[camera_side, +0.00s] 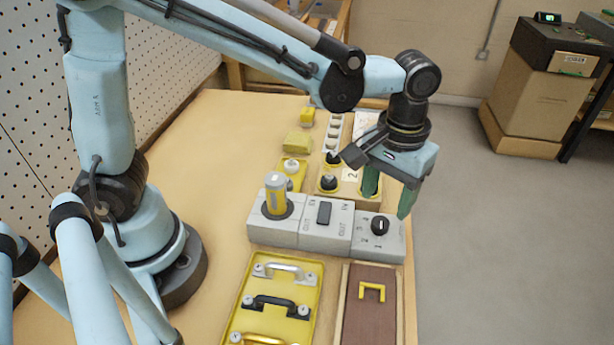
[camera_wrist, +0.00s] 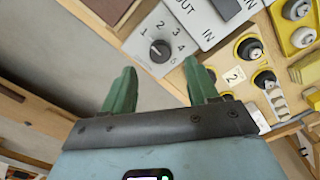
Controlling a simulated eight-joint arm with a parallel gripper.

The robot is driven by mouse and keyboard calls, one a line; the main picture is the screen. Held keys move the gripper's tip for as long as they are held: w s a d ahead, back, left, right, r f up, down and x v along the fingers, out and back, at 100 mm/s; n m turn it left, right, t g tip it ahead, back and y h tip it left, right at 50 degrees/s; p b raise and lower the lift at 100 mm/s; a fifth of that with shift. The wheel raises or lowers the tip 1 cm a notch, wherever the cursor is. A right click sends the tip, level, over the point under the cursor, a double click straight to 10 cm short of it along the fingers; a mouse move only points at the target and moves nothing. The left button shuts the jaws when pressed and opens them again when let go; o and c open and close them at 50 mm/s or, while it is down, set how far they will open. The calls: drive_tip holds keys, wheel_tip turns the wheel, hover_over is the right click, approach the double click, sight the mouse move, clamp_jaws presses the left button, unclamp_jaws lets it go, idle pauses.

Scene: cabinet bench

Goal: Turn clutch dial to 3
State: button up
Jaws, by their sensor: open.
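The clutch dial (camera_side: 380,226) is a round black knob with a white pointer mark, on the right end of a grey panel block. My gripper (camera_side: 388,196) has two green fingers, spread apart and empty. It hangs above and just behind the dial in the side view, apart from it. In the wrist view the dial shows between and beyond the fingertips (camera_wrist: 160,65).
In front are a yellow tray (camera_side: 256,300) of handles and a brown board (camera_side: 370,310). Black and white knobs stand behind. The bench's right edge is close.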

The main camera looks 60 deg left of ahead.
sight(380, 222)
drive_tip(key=shift+f, duration=2.85)
drive_tip(key=shift+c, duration=0.2)
drive_tip(key=c, duration=1)
